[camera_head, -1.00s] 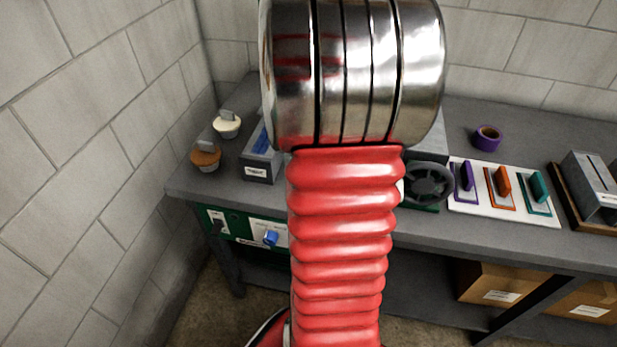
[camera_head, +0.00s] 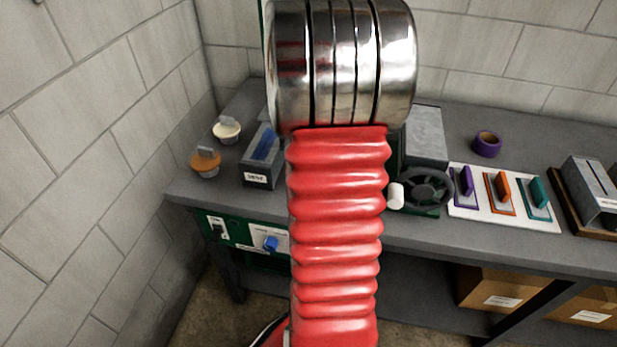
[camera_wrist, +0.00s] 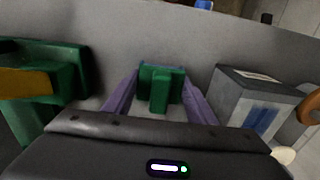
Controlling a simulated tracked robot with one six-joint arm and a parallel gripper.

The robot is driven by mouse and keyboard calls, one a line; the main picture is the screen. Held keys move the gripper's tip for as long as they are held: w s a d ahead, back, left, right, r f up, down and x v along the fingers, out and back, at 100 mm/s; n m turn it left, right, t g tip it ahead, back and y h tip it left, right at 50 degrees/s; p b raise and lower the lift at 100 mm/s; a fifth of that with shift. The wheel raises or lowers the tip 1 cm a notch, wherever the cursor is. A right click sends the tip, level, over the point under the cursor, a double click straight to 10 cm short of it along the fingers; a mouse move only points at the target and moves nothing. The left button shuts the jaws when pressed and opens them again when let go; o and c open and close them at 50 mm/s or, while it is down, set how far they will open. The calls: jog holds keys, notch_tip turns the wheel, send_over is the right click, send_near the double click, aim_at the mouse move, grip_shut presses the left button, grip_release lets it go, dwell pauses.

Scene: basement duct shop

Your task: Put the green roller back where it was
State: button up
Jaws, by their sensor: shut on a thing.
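In the wrist view, my gripper (camera_wrist: 160,98) has its two purple fingers closed on the green roller (camera_wrist: 160,91). The roller looks like a blocky green piece with a raised upright part facing the camera. Grey bench top shows around and beyond it; I cannot tell whether it touches the bench. In the head view my red and silver arm fills the middle and hides the gripper and the roller.
A labelled grey bin (camera_head: 257,178) with blue pieces stands at the bench's left, near orange (camera_head: 206,163) and cream (camera_head: 227,130) knobbed pots. A machine with a dark handwheel (camera_head: 427,187) stands right of my arm. Further right are a white tool board (camera_head: 479,209) and purple tape (camera_head: 488,144).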

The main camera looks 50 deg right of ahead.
jog(key=shift+f, duration=0.4)
jog(key=o, duration=1)
jog(key=shift+f, duration=0.1)
jog(key=shift+o, duration=0.2)
notch_tip(320, 180, up, 12)
jog(key=shift+r, duration=0.15)
jog(key=shift+a, duration=0.15)
dwell(0.3)
